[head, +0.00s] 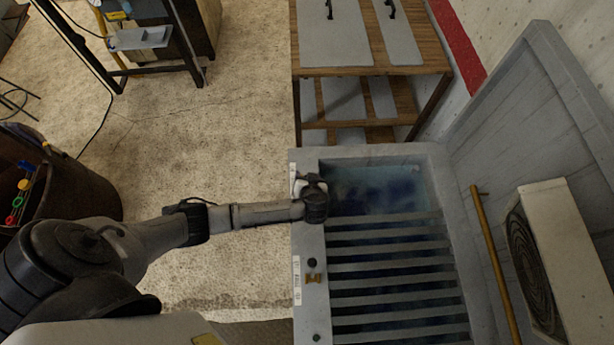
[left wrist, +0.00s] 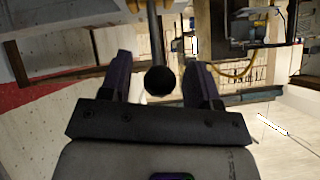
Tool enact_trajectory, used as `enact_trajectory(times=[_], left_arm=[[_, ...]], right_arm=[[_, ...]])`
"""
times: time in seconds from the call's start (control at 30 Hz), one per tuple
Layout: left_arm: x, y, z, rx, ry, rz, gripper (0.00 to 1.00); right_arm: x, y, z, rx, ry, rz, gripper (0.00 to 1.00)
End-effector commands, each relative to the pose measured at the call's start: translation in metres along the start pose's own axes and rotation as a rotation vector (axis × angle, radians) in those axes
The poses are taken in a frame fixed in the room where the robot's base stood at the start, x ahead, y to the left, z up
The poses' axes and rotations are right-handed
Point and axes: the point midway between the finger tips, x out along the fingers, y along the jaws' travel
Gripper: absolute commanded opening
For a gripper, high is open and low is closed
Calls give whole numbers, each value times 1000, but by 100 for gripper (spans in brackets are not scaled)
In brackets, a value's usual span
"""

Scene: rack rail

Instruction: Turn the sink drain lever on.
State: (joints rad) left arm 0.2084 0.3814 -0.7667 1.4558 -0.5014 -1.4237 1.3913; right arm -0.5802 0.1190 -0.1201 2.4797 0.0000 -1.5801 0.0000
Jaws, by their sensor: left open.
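The grey sink (head: 438,190) stands at the right of the head view, with blue-tinted water at its far end and slats across the rest. My left gripper (head: 313,192) is over the sink's left rim, near the far corner. In the left wrist view, a lever with a grey rod and black ball knob (left wrist: 159,80) shows between the two open fingers of my left gripper (left wrist: 163,85). The lever is not clear in the head view, where my gripper covers that spot. My right gripper is not in view.
A small black knob (head: 311,262) and a brass fitting (head: 313,278) sit on the rim nearer me. A brass pipe (head: 494,262) and a fan unit (head: 560,240) are at the right. A wooden bench (head: 440,65) stands beyond the sink.

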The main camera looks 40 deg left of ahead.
Motion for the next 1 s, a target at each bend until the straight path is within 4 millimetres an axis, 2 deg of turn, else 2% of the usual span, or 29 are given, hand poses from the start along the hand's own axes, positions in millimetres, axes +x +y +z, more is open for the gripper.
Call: enact_trajectory(times=[0.17, 0.7, 1.0], left_arm=[[-9, 1, 0, -1, -1, 3, 56], [-106, 1, 1, -1, -2, 4, 56], [-134, 0, 0, 0, 0, 1, 56]], right_arm=[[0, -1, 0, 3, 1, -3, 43], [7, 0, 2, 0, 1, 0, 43], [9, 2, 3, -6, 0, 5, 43]])
